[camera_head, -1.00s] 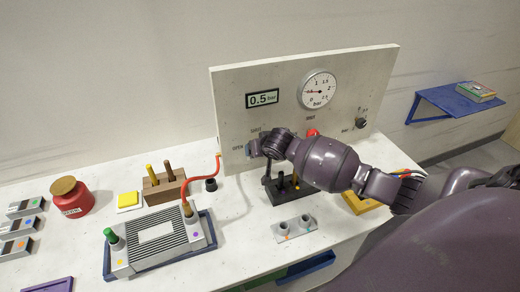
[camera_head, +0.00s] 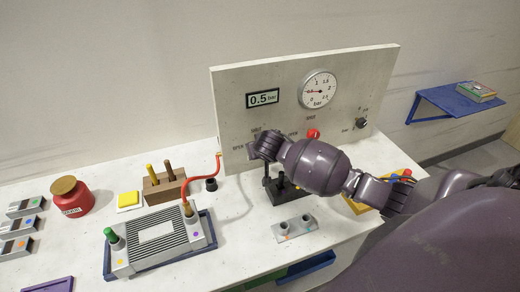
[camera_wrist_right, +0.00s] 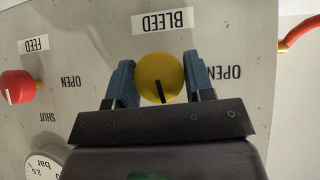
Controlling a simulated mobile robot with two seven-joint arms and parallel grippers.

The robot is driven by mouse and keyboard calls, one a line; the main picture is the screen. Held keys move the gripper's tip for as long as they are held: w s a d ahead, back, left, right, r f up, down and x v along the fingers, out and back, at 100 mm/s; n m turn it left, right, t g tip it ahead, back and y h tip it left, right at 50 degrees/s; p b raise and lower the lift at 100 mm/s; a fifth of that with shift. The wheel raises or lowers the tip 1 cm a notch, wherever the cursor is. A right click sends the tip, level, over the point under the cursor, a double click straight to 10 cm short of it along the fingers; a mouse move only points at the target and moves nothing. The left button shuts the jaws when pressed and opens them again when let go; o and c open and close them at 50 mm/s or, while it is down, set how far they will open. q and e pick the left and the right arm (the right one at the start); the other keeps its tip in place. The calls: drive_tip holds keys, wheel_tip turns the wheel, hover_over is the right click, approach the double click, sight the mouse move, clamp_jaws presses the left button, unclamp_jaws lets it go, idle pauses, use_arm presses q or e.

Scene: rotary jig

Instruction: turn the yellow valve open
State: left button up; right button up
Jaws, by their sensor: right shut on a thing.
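A black mark on the knob points down in that picture, away from the label. My right gripper (camera_wrist_right: 161,77) has its blue fingers on either side of the knob and is shut on it. In the head view my right gripper (camera_head: 258,150) is at the panel's lower left and hides the valve. An OPEN label (camera_wrist_right: 222,72) lies beside the knob. My left gripper is not in view.
A red FEED knob (camera_wrist_right: 17,87) is beside the valve, and a dial gauge (camera_head: 319,90) and a 0.5 bar display (camera_head: 263,98) are above. A red hose (camera_head: 219,165), black stand (camera_head: 285,194) and grey holder (camera_head: 294,228) are near the panel's foot.

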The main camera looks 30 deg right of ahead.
drive_tip(key=n+h, duration=0.2)
drive_tip(key=h, duration=0.1)
drive_tip(key=shift+a+h, duration=0.1)
drive_tip(key=shift+h, duration=0.2)
drive_tip(key=n+h, duration=0.1)
drive_tip(key=h, duration=0.1)
drive_tip(key=shift+f+n+g+h, duration=0.1)
drive_tip(key=shift+n+g+h, duration=0.2)
drive_tip(key=shift+n+h, duration=0.1)
drive_tip(key=n+h+b, duration=0.1)
drive_tip(key=h, duration=0.1)
drive_tip(key=shift+n+h, duration=0.3)
drive_tip(key=shift+n, duration=0.1)
drive_tip(key=shift+f+n+t+h+b, duration=0.1)
drive_tip(key=shift+n+t+h+b, duration=0.3)
drive_tip(key=shift+n+h+b, duration=0.4)
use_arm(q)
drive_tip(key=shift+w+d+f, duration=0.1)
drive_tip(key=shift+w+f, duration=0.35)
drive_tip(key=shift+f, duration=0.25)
use_arm(e)
drive_tip(key=shift+n+h, duration=0.3)
drive_tip(key=shift+h, duration=0.1)
drive_tip(key=o, duration=0.9)
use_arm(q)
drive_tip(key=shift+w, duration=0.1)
